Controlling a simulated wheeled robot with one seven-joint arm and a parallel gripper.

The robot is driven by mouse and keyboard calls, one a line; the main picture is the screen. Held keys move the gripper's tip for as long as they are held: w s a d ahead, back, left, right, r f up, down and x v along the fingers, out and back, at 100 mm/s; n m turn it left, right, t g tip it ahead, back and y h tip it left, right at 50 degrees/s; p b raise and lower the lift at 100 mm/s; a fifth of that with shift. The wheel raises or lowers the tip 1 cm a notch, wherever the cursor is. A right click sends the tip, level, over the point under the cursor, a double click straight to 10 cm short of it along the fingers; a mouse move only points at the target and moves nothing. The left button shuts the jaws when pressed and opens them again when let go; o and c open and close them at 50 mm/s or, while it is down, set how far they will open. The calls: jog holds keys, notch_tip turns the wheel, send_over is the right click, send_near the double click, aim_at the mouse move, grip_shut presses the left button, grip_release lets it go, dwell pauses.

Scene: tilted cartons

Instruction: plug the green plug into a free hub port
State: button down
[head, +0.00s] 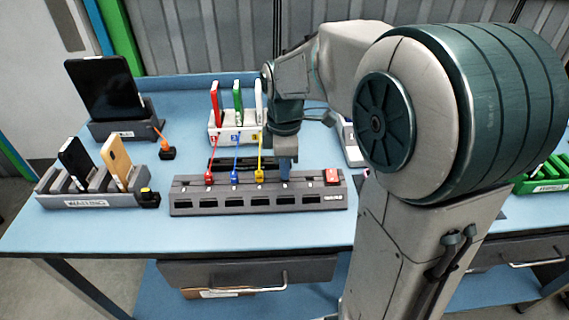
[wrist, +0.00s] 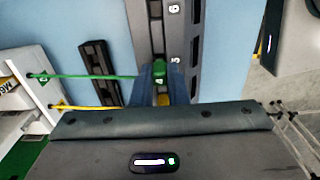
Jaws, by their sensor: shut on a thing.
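The dark grey hub (head: 258,206) lies on the table with a row of ports. Red (head: 210,176), blue (head: 235,175) and yellow (head: 260,174) plugs stand in its left ports. My gripper (head: 285,174) points down at the hub just right of the yellow plug. In the wrist view my gripper (wrist: 160,84) is shut on the green plug (wrist: 160,72), whose green cable (wrist: 85,77) runs left. The hub (wrist: 180,30) shows there with numbers 5 and 6 beyond the plug. The fingers hide the green plug in the head view; I cannot tell whether it is seated.
A white stand (head: 232,133) with red, green and white devices is behind the hub. A grey rack (head: 85,200) with two phones and a tablet dock (head: 125,130) are at left. A red switch (head: 332,176) is at the hub's right end. A green tray (head: 545,186) is far right.

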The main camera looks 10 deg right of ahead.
jog(key=shift+f+b, duration=0.5)
jog(key=shift+f, duration=0.2)
dwell(0.9)
dwell(0.3)
jog(key=c, duration=0.9)
grip_release()
jog(key=shift+c, duration=0.2)
jog(key=shift+r, duration=0.15)
jog(key=shift+r+p, duration=3.05)
jog(key=shift+r, duration=0.4)
